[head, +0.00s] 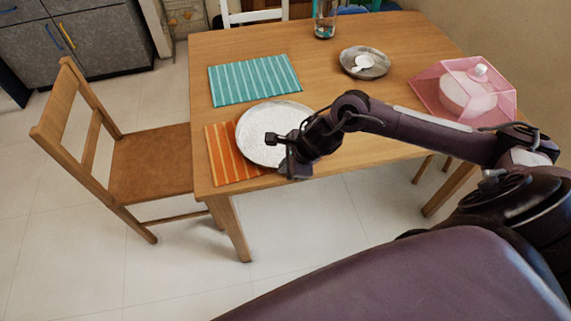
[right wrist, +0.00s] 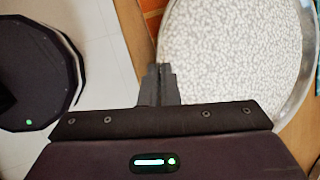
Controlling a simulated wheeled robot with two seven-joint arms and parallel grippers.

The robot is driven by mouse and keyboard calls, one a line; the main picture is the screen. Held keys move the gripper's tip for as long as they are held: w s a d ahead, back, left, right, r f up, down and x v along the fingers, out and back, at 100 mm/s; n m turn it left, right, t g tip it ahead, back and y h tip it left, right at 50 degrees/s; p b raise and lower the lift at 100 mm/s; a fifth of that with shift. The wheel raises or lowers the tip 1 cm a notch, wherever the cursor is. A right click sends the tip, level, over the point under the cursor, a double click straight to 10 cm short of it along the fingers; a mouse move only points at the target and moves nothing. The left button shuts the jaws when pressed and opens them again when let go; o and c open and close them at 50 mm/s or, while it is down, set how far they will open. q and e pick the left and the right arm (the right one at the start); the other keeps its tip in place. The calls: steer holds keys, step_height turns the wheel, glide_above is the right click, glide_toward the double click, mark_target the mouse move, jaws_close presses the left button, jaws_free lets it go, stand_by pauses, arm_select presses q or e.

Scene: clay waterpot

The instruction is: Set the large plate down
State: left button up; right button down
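The large plate (head: 262,122) is round and pale with a speckled pattern and a metallic rim. It lies roughly level over the orange striped placemat (head: 222,158) at the near left of the table. It fills the upper right of the right wrist view (right wrist: 235,60). My right gripper (head: 272,140) is at the plate's near right edge. Its fingers (right wrist: 161,85) are close together at the rim and look shut on it. Whether the plate's underside touches the mat is hidden. My left gripper is in neither view.
The wooden table (head: 330,105) also holds a teal striped placemat (head: 254,79), a small metal plate (head: 378,70) with a white item on it, a glass jar (head: 325,20), and a pink clear cover (head: 470,88) over something round. A wooden chair (head: 150,165) stands at the left.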

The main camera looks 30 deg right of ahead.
steer(key=c, duration=1.7)
jaws_free()
steer(key=shift+r+p, duration=0.3)
steer(key=shift+p, duration=0.1)
steer(key=v, duration=1.1)
steer(key=shift+s+d+r, duration=0.1)
steer(key=shift+s+r, duration=0.05)
steer(key=shift+r, duration=0.15)
